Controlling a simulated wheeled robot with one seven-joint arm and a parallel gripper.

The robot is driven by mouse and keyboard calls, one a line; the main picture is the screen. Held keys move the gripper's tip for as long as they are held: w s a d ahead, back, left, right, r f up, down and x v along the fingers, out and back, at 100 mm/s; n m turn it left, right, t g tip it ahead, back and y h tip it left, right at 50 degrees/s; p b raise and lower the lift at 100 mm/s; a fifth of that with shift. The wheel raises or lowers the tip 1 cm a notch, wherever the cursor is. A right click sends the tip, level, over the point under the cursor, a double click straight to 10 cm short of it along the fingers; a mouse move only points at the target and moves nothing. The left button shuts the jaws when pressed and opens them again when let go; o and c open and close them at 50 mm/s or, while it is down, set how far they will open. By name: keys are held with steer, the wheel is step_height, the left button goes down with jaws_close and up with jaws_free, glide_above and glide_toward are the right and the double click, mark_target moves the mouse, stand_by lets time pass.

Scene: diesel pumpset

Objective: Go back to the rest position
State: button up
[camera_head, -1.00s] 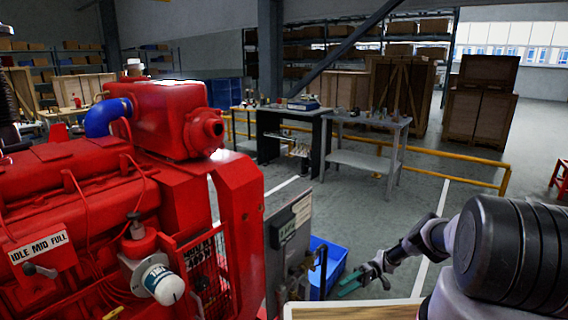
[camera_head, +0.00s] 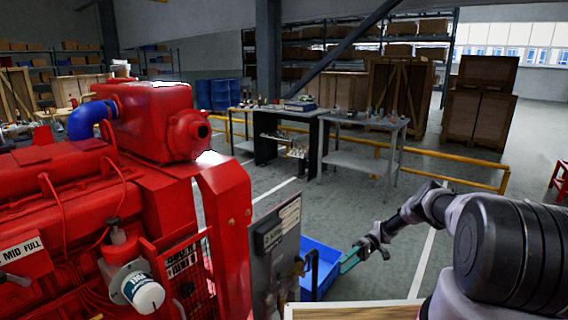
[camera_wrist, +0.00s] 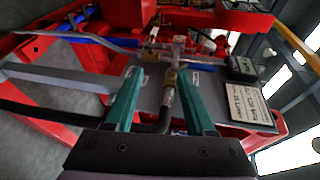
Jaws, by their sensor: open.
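My gripper (camera_head: 350,258) has teal fingers and hangs at the end of my arm, in front of the blue bin and to the right of the grey panel in the head view. In the wrist view my gripper (camera_wrist: 152,88) shows two teal fingers apart, with no object held between them. Beyond the fingertips are a hose with a brass fitting (camera_wrist: 170,78) and a grey plate (camera_wrist: 215,95) with a white label. I cannot tell how far the fingers are from the fitting.
The red diesel engine (camera_head: 90,200) fills the left side. The grey panel (camera_head: 275,250) stands at its right end, beside the blue bin (camera_head: 318,262). A wooden top (camera_head: 350,310) lies at the bottom. Workbenches (camera_head: 365,162) and yellow rails (camera_head: 450,170) stand behind; open floor lies between.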

steer(key=w+r+t+h, duration=0.1)
steer(key=w+r+h, duration=0.2)
steer(key=r, duration=0.7)
steer(key=w+r+t+h, duration=0.1)
steer(key=w+r+h, duration=0.15)
steer(key=r, duration=0.75)
step_height(320, 180, up, 22)
steer(key=s+m+t+h, duration=0.2)
steer(key=s+t+h, duration=0.1)
steer(key=s+r+m+t+h, duration=0.3)
steer(key=s+r+m+t, duration=0.4)
steer(key=s+r, duration=1.25)
steer(key=s+d+m+t, duration=0.2)
steer(key=s+t, duration=0.2)
steer(key=s, duration=0.6)
steer(key=shift+f+t+y, duration=0.15)
steer(key=shift+t+y, duration=0.2)
steer(key=shift+t, duration=0.05)
